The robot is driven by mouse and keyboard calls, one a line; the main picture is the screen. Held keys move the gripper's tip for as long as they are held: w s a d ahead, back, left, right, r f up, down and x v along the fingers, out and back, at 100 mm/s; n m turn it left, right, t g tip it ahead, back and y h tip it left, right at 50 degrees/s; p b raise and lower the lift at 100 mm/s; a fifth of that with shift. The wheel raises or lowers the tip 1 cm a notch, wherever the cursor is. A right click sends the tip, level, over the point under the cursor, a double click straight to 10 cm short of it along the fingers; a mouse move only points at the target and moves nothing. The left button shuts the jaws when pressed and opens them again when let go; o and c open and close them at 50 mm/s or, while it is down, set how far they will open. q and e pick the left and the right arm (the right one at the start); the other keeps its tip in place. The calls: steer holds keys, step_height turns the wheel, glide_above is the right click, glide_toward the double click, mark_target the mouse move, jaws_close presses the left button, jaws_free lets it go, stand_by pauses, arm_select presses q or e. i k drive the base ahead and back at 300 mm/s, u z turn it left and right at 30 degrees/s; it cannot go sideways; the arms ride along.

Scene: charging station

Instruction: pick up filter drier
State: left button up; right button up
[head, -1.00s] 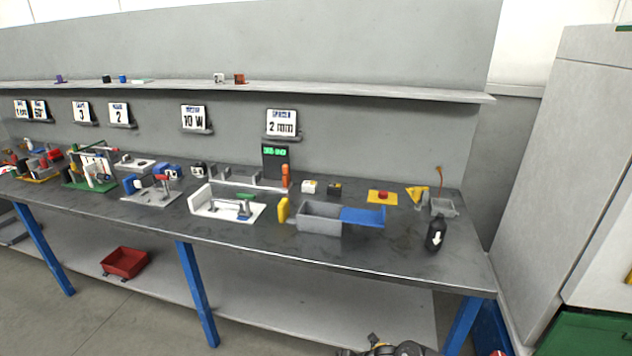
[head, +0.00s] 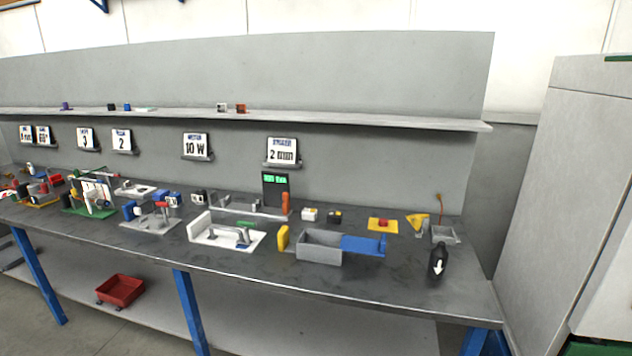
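A small black cylinder with a narrow neck and a white arrow (head: 438,262) stands upright near the right end of the workbench (head: 370,275). The arrow makes it look like the filter drier, but I cannot read any label on it. Nothing touches it that I can see. Neither of my grippers is in the head view.
A grey open box with a blue flap (head: 320,252) sits left of the cylinder. A grey tray (head: 444,236) and a yellow funnel-like part (head: 417,222) are behind it. A grey cabinet (head: 560,200) stands to the right. Bench space in front is clear.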

mark_target(438, 257)
steer(key=u, duration=0.5)
steer(key=i, duration=1)
steer(key=z, duration=2.85)
